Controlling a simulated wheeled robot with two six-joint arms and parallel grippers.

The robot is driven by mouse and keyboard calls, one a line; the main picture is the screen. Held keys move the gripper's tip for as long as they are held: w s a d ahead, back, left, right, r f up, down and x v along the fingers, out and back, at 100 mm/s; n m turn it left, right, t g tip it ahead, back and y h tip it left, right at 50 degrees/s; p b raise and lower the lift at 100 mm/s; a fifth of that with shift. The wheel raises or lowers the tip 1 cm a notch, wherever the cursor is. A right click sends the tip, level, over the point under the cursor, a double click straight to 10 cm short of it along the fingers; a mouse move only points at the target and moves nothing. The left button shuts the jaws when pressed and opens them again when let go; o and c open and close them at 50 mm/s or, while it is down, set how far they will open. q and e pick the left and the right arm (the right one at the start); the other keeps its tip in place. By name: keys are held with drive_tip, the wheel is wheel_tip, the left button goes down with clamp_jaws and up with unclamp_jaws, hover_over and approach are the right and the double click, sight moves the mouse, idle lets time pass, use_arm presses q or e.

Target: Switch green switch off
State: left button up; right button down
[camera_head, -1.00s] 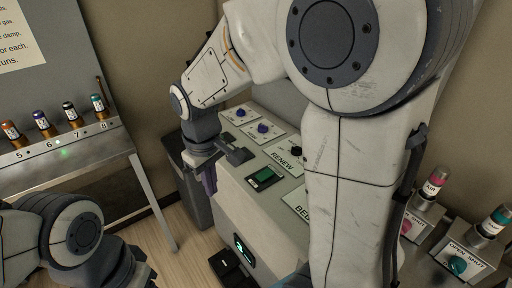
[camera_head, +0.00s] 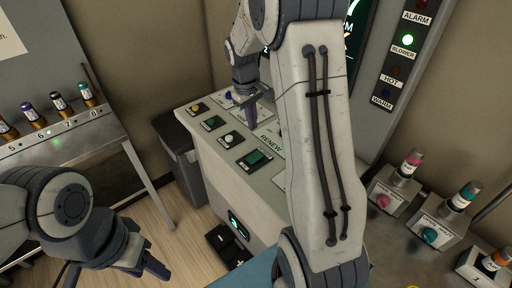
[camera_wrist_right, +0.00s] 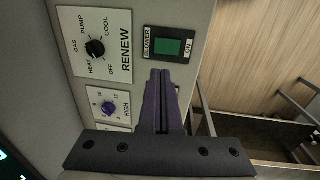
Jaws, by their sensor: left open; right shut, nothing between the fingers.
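The green switch (camera_head: 255,159) is a lit green rocker in a black frame on the sloped top of the pale console. It also shows in the right wrist view (camera_wrist_right: 168,47), with the labels BLOWER and ON beside it. My right gripper (camera_head: 252,124) hangs over the console, further back than the switch. Its purple fingers (camera_wrist_right: 160,76) are shut and empty, and their tips appear just below the switch in the wrist view. I cannot tell whether they touch the panel. My left gripper (camera_head: 150,264) is open and empty at the lower left, away from the console.
The RENEW dial (camera_wrist_right: 95,47) and a purple HIGH knob (camera_wrist_right: 109,108) lie near the switch. A darker rocker (camera_head: 212,123) and a white button (camera_head: 228,139) sit further left. Valve boxes (camera_head: 394,197) stand at right.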

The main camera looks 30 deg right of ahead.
sight(257, 155)
drive_tip(key=f+p, duration=0.1)
drive_tip(key=f, duration=0.2)
drive_tip(key=d+f+p, duration=0.1)
drive_tip(key=f, duration=0.3)
drive_tip(key=f+p, duration=0.1)
drive_tip(key=f, duration=0.3)
drive_tip(key=shift+d+f, duration=0.25)
drive_tip(key=shift+f, duration=0.3)
drive_tip(key=shift+w, duration=0.1)
drive_tip(key=shift+f, duration=0.2)
